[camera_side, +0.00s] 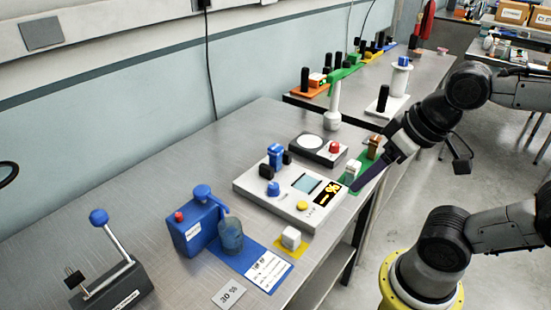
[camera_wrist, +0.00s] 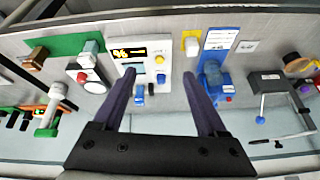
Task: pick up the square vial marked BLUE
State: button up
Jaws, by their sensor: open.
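No label reading BLUE is legible, so I cannot tell which vial is the marked one. A pale square-topped vial (camera_side: 352,168) and a brown one (camera_side: 375,145) stand on the green mat (camera_wrist: 62,45); both also show in the wrist view, the pale one (camera_wrist: 91,47) right of the brown one (camera_wrist: 36,58). A white square-topped vial (camera_side: 291,238) stands on a yellow pad, and also shows in the wrist view (camera_wrist: 191,44). My gripper (camera_side: 366,176) is open and empty by the green mat. In the wrist view its fingers (camera_wrist: 158,76) are spread, with the instrument beyond.
A white instrument (camera_side: 244,188) with a screen, blue and yellow knobs and a blue upright part fills the middle. A blue pump unit (camera_side: 190,228) with a blue jar (camera_side: 230,236) stands left. A lever press (camera_side: 118,285) is farther left. A red-buttoned device (camera_side: 325,157) stands behind.

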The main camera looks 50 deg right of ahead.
jog(key=w+d+r+m+g+h, duration=0.1)
jog(key=w+d+r+m+g, duration=0.1)
jog(key=w+r+m, duration=0.85)
jog(key=m+g, duration=0.3)
jog(key=m, duration=0.3)
send_over(276, 156)
notch_tip(276, 156, down, 8)
jog(key=f, duration=0.7)
jog(key=w+d+f, duration=0.1)
jog(key=f, duration=0.2)
jog(key=shift+w+f, duration=0.1)
jog(key=shift+f, duration=0.1)
jog(key=shift+d+f, duration=0.15)
jog(key=shift+f, duration=0.85)
jog(key=shift+d+f, duration=0.2)
jog(key=shift+f, duration=0.8)
jog(key=shift+d+f, duration=0.15)
jog(key=shift+f, duration=0.85)
jog(key=shift+w, duration=0.1)
grip_shut()
